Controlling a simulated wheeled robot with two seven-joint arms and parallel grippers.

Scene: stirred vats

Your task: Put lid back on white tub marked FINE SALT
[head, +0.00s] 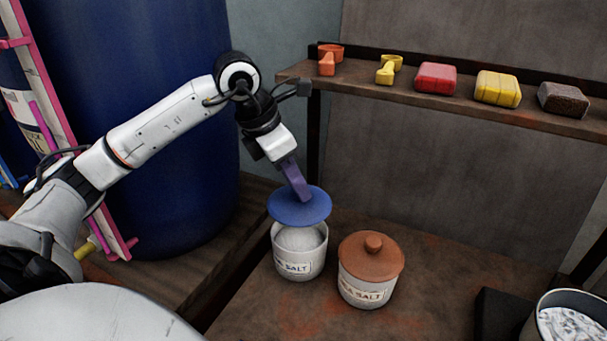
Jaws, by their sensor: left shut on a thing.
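My left gripper (297,190) comes down from above, shut on a round blue lid (303,211). The lid is held about level over an open white tub (298,264) filled with white salt. The lid sits above the rim and towards the back, so the front of the salt shows below it. The tub's label ends in "SALT"; its first word is not clearly legible. Beside it on the right stands a second white tub (364,289), also labelled with "SALT", covered by a brown lid (371,256) with a knob. My right gripper is not in view.
A large blue vat (150,110) stands left. A metal container (567,322) is at front right.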

